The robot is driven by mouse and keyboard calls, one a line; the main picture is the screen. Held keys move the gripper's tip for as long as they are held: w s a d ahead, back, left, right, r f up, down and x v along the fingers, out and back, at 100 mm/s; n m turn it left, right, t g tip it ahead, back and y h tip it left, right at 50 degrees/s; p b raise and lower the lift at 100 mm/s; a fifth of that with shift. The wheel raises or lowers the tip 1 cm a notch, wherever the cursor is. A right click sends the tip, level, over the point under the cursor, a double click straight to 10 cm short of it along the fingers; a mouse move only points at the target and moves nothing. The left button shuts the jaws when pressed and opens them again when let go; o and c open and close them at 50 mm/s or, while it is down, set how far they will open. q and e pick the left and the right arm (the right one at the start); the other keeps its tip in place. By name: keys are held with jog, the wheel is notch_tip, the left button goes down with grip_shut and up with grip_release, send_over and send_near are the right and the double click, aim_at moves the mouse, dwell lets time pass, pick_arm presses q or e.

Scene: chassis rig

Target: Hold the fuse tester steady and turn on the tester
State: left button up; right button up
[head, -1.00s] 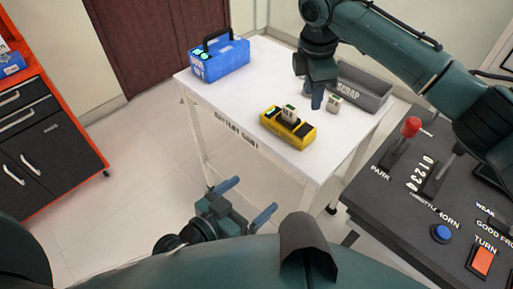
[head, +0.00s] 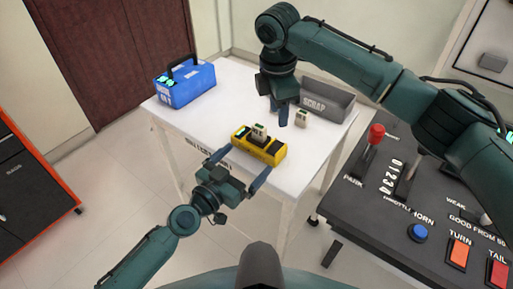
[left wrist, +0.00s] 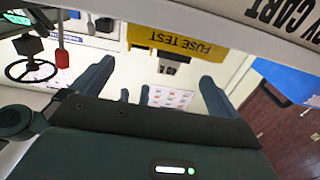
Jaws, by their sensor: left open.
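The yellow fuse tester (head: 273,151) lies on the white cart, near its front edge. A pale fuse (head: 259,132) stands upright on it, and a small green patch shows at its left end. The left wrist view shows the tester's front (left wrist: 185,41), lettered FUSE TEST. My left gripper (head: 240,168) is open and empty, in front of the tester, with its fingers spread toward it and apart from it. My right gripper (head: 284,116) points down over the cart behind the tester, beside a second pale fuse (head: 301,118). Its finger gap is not clear.
A grey SCRAP bin (head: 328,101) stands at the cart's back right and a blue toolbox (head: 186,84) at its back left. The white cart top (head: 223,101) is clear between toolbox and tester. A dark control console (head: 382,211) with levers stands at the right.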

aim_at(261, 145)
pick_arm(q)
jog(key=x, duration=0.6)
jog(key=shift+w+d, duration=0.2)
jog(key=shift+w, duration=0.1)
jog(key=shift+c, duration=0.6)
jog(key=c, duration=0.6)
pick_arm(e)
jog(key=shift+c, duration=0.4)
pick_arm(q)
jog(key=shift+c, duration=0.4)
pick_arm(e)
jog(key=shift+f, duration=0.1)
jog(key=shift+c, duration=0.6)
jog(key=s+m+y, duration=0.1)
jog(key=s+f+m+y, duration=0.1)
jog(key=s+a+m+y, duration=0.1)
jog(key=y, duration=0.1)
jog(key=shift+f+t, duration=0.15)
jog(key=shift+t, duration=0.15)
grip_shut()
jog(key=s+d+r+m+t+y, duration=0.2)
jog(key=d+r+m+t+y, duration=0.1)
jog(key=d+m, duration=0.4)
jog(key=shift+s+d+r+t+y, duration=0.15)
jog(key=shift+d+r+t+y, duration=0.15)
jog(key=shift+d+t, duration=0.35)
